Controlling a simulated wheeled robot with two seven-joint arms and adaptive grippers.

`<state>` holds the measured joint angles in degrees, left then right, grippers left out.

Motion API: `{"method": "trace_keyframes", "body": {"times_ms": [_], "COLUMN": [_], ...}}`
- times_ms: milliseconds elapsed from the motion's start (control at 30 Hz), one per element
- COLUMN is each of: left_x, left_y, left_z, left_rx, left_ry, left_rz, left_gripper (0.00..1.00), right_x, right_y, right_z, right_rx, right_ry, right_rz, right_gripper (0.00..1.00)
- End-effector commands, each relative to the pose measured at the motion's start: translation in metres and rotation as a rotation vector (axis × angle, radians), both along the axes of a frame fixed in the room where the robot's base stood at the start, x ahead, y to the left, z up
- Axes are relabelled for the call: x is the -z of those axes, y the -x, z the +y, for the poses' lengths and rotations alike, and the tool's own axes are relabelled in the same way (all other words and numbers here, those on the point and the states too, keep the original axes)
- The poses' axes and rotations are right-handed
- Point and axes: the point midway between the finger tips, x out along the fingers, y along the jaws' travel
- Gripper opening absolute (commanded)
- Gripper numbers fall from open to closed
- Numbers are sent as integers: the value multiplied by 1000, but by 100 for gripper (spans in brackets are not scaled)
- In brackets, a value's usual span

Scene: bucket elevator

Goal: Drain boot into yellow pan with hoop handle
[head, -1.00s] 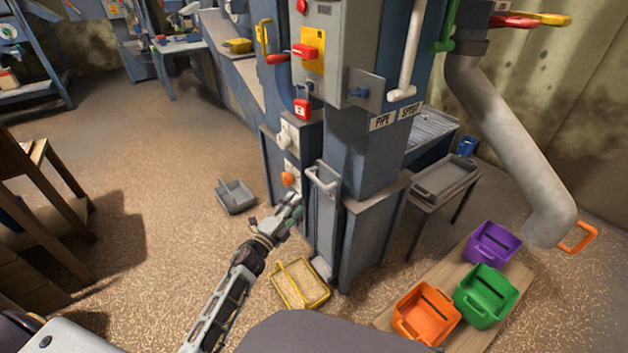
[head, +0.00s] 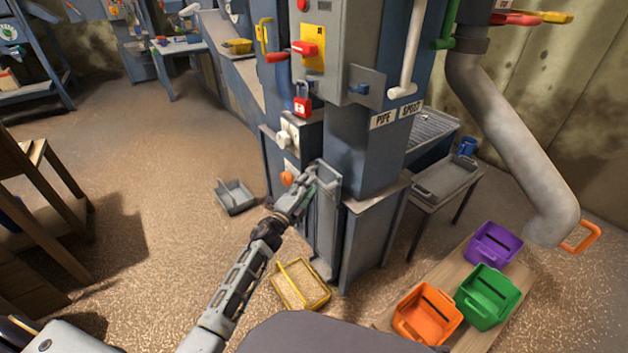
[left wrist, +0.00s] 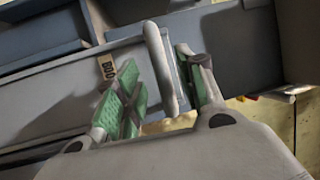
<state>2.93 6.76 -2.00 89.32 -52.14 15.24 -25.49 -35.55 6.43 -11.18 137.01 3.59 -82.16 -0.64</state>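The yellow pan (head: 314,302) with its thin hoop handle (head: 290,284) sits on the floor in front of the elevator's foot. The boot (head: 328,225) has a tall grey front plate with a pale bar handle near its top. My left gripper (head: 311,188) is at this handle. In the left wrist view the pale handle (left wrist: 160,65) stands between the green finger pads of my left gripper (left wrist: 158,90). The fingers are apart, with a visible gap on the left pad's side; the right pad is close to the bar. My right gripper is not in view.
A grey pan (head: 236,196) lies on the floor to the left. Orange (head: 427,314), green (head: 487,296) and purple (head: 494,244) bins stand on a board at right, below the pipe (head: 515,150). A red padlock (head: 302,102) hangs above the boot.

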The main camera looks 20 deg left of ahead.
Motion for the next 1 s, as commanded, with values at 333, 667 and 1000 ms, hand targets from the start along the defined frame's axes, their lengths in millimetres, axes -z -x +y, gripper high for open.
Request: {"method": "trace_keyframes", "body": {"times_ms": [333, 667, 1000], "left_x": [-4, -7, -7], "left_y": [-28, -41, -42], "left_z": [-8, -11, -12], "left_rx": [0, 0, 0], "left_ry": [1, 1, 1], "left_rz": [0, 0, 1], "left_gripper": [39, 39, 35], "right_x": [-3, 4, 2], "right_y": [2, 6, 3], "right_z": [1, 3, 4], "right_rx": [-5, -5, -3], "right_ry": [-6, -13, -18], "right_rz": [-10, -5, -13], "right_gripper": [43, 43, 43]}}
